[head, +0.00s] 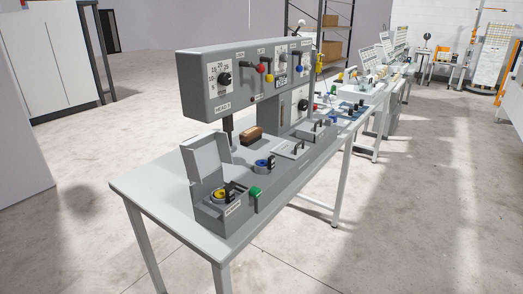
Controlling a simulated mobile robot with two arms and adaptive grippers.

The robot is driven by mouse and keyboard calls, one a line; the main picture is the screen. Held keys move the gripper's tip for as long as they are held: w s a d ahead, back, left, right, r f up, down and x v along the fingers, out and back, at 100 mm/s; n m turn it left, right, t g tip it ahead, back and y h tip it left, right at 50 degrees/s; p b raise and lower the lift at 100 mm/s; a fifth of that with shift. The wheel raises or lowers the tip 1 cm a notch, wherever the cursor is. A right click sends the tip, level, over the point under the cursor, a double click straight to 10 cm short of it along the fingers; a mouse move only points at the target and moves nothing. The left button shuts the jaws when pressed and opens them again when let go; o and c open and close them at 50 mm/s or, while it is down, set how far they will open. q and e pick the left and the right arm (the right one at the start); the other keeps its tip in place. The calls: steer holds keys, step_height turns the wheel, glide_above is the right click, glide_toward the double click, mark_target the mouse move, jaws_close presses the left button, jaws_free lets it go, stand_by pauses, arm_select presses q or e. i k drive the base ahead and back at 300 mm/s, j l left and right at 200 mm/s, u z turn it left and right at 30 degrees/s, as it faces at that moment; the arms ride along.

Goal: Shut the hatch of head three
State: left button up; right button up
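The nearest sewing head is a grey panel (205,101) on a white table, with a label that seems to read HEAD 3. At the table's near end is a grey box (212,216) with a yellow round part and a black piece inside. Its grey hatch lid (206,158) stands open, upright at the back of the box. A green part (255,192) sits at the box's right side. Neither of my grippers shows in the head view.
A blue round part (262,165), a brown block (252,133) and small boxes with handles lie further along the white table (150,186). The panel overhangs behind the lid. More tables run back right. The floor in front is clear.

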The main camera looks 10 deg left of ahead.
mark_target(203, 154)
steer(key=j+z, duration=0.35)
steer(key=j, duration=0.2)
steer(key=j+z, duration=0.35)
steer(key=j, duration=0.2)
steer(key=k+j+z, duration=0.1)
steer(key=j+z, duration=0.25)
steer(key=j, duration=0.2)
steer(key=k+j+z, duration=0.15)
steer(key=j+z, duration=0.2)
steer(key=j, duration=0.15)
steer(key=k+j, duration=0.1)
steer(key=j, duration=0.25)
steer(key=k+j, duration=0.15)
steer(key=j, duration=0.15)
steer(key=k+j, duration=0.1)
steer(key=j, duration=0.25)
steer(key=k+j, duration=0.15)
steer(key=j, duration=0.2)
steer(key=k+j, duration=0.1)
steer(key=j, duration=0.25)
steer(key=z, duration=0.05)
